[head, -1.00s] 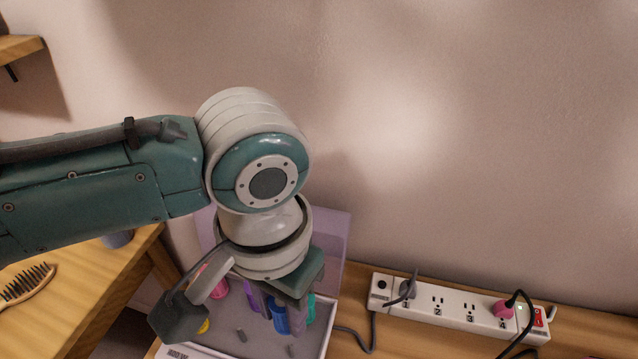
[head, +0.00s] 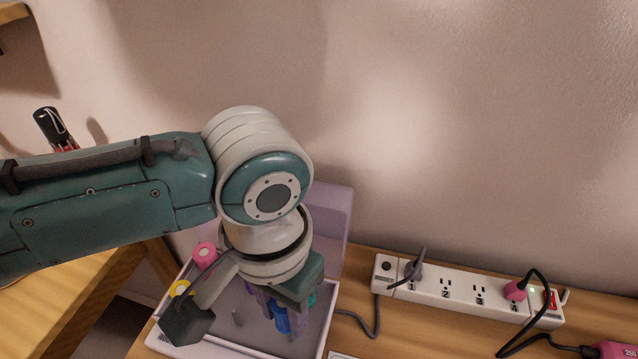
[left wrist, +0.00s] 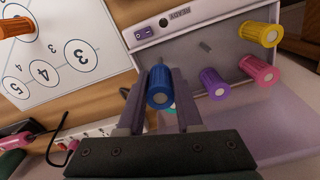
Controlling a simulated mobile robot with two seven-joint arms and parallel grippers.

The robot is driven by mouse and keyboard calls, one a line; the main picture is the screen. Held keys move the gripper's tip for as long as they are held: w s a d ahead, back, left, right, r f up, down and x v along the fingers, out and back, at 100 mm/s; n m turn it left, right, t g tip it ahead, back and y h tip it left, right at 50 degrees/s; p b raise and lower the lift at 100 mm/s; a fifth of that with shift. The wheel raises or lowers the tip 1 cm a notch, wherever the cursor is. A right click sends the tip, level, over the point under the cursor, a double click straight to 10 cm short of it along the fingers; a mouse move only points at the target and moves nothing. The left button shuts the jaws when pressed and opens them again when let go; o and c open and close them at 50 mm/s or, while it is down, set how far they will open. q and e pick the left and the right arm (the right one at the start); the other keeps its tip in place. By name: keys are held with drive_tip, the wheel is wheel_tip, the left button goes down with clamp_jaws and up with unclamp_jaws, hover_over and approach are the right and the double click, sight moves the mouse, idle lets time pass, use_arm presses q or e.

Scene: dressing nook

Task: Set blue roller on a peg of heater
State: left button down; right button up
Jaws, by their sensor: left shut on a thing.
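The blue roller (left wrist: 159,87) is upright between the two fingers of my left gripper (left wrist: 160,100), which is shut on it. In the head view the blue roller (head: 281,321) shows low under my wrist, over the heater tray. The heater (head: 322,330) is a pale lilac tray with its lid raised at the back. A bare grey peg (left wrist: 205,46) stands in it near the roller. Whether the roller's lower end touches a peg or the tray floor is hidden. My right gripper is in neither view.
Yellow (left wrist: 258,33), pink (left wrist: 258,70) and purple (left wrist: 215,82) rollers stand in the heater. A teal roller (head: 312,299) is partly hidden by the gripper. A power strip (head: 455,288) with cords lies to the right. A numbered sheet (left wrist: 65,50) lies beside the heater.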

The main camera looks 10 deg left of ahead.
sight(287, 331)
use_arm(q)
drive_tip(key=shift+p, duration=0.8)
idle(1.2)
drive_tip(key=shift+f+b, duration=2.3)
drive_tip(key=shift+f, duration=0.6)
drive_tip(key=c, duration=0.5)
unclamp_jaws()
wheel_tip(287, 331, up, 9)
drive_tip(key=p, duration=0.3)
drive_tip(key=shift+r, duration=0.55)
